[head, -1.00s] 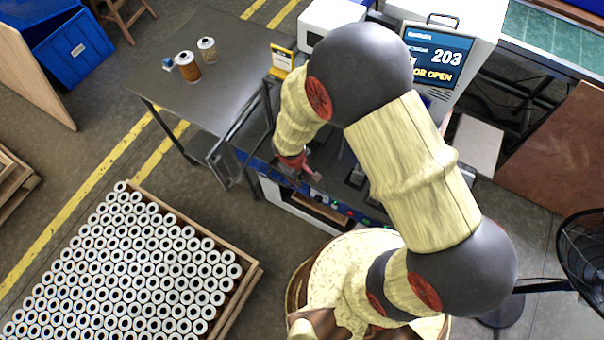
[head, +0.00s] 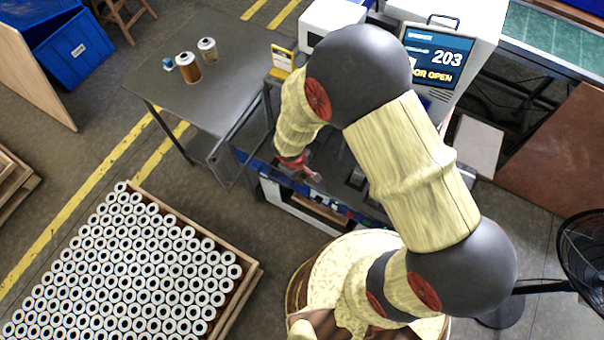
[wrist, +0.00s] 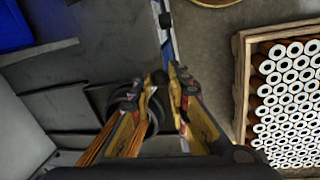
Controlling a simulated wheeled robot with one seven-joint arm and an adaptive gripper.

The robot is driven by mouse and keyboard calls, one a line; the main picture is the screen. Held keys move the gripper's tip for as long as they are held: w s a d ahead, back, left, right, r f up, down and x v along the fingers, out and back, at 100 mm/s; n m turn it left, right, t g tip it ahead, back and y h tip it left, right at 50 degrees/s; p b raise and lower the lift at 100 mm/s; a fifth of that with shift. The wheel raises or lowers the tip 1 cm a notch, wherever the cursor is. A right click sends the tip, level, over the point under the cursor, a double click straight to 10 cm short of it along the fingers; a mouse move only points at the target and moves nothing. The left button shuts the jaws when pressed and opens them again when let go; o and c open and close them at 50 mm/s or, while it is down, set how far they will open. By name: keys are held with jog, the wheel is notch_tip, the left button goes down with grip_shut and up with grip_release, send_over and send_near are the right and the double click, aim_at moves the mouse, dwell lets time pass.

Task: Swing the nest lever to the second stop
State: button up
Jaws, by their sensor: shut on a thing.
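My gripper (head: 312,176) is low over the dark bench top of the machine, mostly hidden by my arm in the head view. In the wrist view, my gripper (wrist: 160,88) has its two yellow and black fingers closed around a small dark knob, which looks like the end of the nest lever (wrist: 158,79). A dark round part, perhaps the nest (wrist: 101,98), lies below and left of the fingers, partly hidden by them. The lever's stops cannot be made out.
The machine's screen (head: 438,58) shows 203 and a door-open message. A grey table (head: 225,80) with two filter cartridges (head: 188,67) stands at the left. A wooden crate (head: 238,300) of many cartridges is in front. A fan (head: 585,255) stands at the right.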

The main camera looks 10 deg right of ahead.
jog(key=shift+w+a, duration=0.1)
jog(key=shift+a, duration=0.1)
grip_shut()
dwell(0.3)
jog(key=shift+w+a+m+g+h+b, duration=0.1)
jog(key=shift+w+a+m+g+b, duration=0.35)
jog(key=shift+a+m+b, duration=1.1)
jog(key=shift+w+a+m+g+h+b, duration=0.15)
jog(key=shift+w+a+m+b, duration=0.5)
jog(key=shift+a+m, duration=1)
jog(key=shift+w+a+m+g+h+b, duration=0.1)
jog(key=shift+w+a+m+g+b, duration=0.35)
jog(key=shift+a+m+b, duration=1.25)
jog(key=shift+w+m+g+p, duration=0.15)
jog(key=shift+w+m, duration=0.6)
jog(key=shift+m, duration=0.5)
jog(key=shift+w+m+g+p, duration=0.15)
jog(key=shift+w+m, duration=0.55)
jog(key=shift+m, duration=0.55)
jog(key=shift+w+a, duration=0.15)
jog(key=o, duration=1)
grip_release()
